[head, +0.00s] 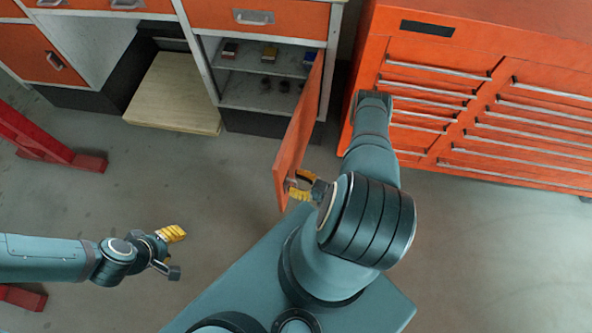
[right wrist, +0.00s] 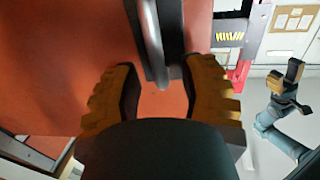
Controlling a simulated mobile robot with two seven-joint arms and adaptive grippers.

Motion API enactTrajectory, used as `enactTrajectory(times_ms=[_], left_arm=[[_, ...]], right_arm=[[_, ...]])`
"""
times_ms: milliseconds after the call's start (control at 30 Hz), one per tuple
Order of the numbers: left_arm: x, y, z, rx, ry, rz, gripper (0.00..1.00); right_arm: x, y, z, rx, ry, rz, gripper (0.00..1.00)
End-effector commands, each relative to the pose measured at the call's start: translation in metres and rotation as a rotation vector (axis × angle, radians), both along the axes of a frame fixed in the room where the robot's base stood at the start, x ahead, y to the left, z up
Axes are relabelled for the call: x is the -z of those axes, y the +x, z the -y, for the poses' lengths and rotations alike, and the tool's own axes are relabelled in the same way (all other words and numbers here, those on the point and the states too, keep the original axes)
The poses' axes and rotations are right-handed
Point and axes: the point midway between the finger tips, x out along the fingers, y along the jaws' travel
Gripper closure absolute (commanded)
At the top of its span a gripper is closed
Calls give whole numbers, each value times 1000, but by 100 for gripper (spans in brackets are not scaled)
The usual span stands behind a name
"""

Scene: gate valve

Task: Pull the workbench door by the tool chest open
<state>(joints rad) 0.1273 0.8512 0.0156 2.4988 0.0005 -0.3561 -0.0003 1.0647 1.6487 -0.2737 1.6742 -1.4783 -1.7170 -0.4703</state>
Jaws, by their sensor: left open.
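The orange workbench door (head: 301,130) stands swung out from the cabinet beside the tool chest (head: 470,95). Shelves with small items show behind it. My right gripper (head: 303,186) is at the door's free edge, low in the head view. In the right wrist view, the grey bar handle (right wrist: 152,50) on the orange door face lies between the yellow fingers of my right gripper (right wrist: 158,78). The fingers are apart, with gaps beside the bar. My left gripper (head: 174,252) is open and empty over the floor, away from the door.
A wooden board (head: 175,95) lies in the open bay left of the cabinet. Red metal legs (head: 45,145) stand at the left. The floor between my left gripper and the workbench is clear.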

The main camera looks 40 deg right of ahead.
Motion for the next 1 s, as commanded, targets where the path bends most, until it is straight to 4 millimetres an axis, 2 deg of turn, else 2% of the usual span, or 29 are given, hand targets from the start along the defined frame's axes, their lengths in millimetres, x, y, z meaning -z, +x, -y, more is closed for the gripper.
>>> enactTrajectory(times_ms=[233, 500, 700, 1000], left_arm=[[0, 0, 0, 0, 0, 0, 53], [0, 0, 0, 0, 0, 0, 53], [0, 0, 0, 0, 0, 0, 53], [0, 0, 0, 0, 0, 0, 53]], right_arm=[[0, -15, 7, 2, 0, -1, 59], [1, -65, 31, 4, -2, -2, 59], [0, -95, 44, 2, -1, -2, 59], [0, -109, 51, 1, 0, 0, 59]])
